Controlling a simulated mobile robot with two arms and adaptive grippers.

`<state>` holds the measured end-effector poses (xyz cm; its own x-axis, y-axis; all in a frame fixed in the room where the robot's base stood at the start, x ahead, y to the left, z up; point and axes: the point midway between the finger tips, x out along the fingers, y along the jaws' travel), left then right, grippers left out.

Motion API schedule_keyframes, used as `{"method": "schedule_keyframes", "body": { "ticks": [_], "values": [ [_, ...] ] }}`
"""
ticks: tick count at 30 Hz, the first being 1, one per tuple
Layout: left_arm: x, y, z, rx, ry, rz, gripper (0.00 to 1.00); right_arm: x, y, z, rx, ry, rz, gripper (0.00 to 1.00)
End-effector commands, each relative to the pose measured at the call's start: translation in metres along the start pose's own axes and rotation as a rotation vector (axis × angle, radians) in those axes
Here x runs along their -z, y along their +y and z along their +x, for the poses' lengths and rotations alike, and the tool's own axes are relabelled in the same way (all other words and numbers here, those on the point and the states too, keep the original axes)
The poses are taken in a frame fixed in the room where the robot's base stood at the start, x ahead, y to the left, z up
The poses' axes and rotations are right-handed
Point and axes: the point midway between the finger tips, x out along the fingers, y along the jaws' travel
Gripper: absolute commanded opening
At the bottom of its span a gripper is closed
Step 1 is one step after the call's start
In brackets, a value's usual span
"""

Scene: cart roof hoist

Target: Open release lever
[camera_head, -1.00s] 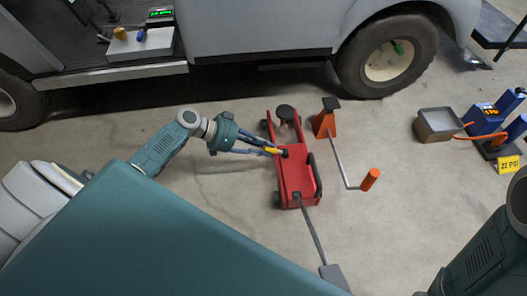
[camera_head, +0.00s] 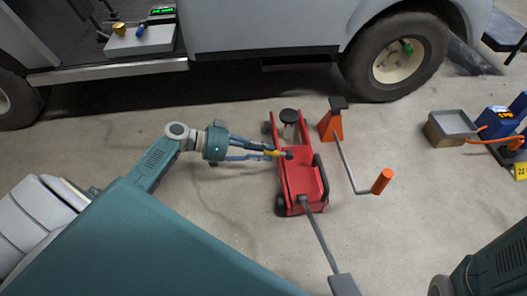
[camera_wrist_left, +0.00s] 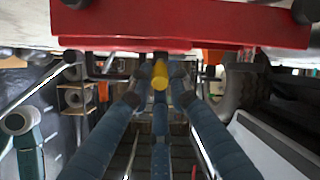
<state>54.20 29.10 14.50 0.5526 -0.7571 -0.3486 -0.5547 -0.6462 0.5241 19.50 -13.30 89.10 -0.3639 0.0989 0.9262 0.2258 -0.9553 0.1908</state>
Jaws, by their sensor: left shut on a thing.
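A red floor jack (camera_head: 300,178) stands on the concrete floor in the middle of the head view, and its red body spans the top of the left wrist view (camera_wrist_left: 180,22). The release lever (camera_head: 272,153) shows as a small yellow piece at the left side of the jack. It is also a yellow end in the left wrist view (camera_wrist_left: 160,75). My left gripper (camera_head: 270,154) reaches in from the left and is shut on the lever, its fingers around it in the wrist view (camera_wrist_left: 159,88). The fingers partly hide the lever. My right gripper is out of view.
A long grey jack handle (camera_head: 320,243) slopes toward me. An orange jack stand (camera_head: 332,122) and a crank with an orange grip (camera_head: 382,181) are right of the jack. A vehicle wheel (camera_head: 396,62) stands behind. A grey tray (camera_head: 452,123) is farther right.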

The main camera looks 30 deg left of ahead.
Motion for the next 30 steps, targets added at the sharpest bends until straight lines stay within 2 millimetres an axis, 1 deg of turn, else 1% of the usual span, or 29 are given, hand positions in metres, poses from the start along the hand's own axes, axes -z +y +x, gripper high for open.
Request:
{"method": "schedule_keyframes", "body": {
  "ticks": [3, 4, 6, 15, 17, 19, 23, 30],
  "values": [
    [-0.001, -0.001, 0.000, 0.003, 0.000, -0.001, 0.00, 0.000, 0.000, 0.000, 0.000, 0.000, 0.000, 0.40],
    [-0.001, -0.001, 0.000, 0.003, 0.000, -0.001, 0.24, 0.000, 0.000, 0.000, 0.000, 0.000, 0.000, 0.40],
    [-0.001, -0.001, 0.000, 0.003, -0.001, -0.002, 0.37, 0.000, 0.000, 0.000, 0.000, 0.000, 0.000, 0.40],
    [0.000, -0.001, -0.001, 0.001, -0.001, -0.001, 0.37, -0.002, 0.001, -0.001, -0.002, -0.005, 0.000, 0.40],
    [-0.001, -0.001, -0.004, 0.002, -0.001, -0.001, 0.37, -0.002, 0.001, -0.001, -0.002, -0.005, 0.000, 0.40],
    [-0.001, -0.001, -0.011, 0.002, -0.002, -0.001, 0.37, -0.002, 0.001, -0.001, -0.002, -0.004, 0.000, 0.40],
    [-0.001, -0.001, -0.034, 0.003, -0.002, -0.002, 0.37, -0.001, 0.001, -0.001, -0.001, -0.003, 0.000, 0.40],
    [-0.001, -0.001, -0.085, 0.005, -0.003, -0.002, 0.37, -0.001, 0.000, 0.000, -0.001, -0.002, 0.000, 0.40]
  ]
}}
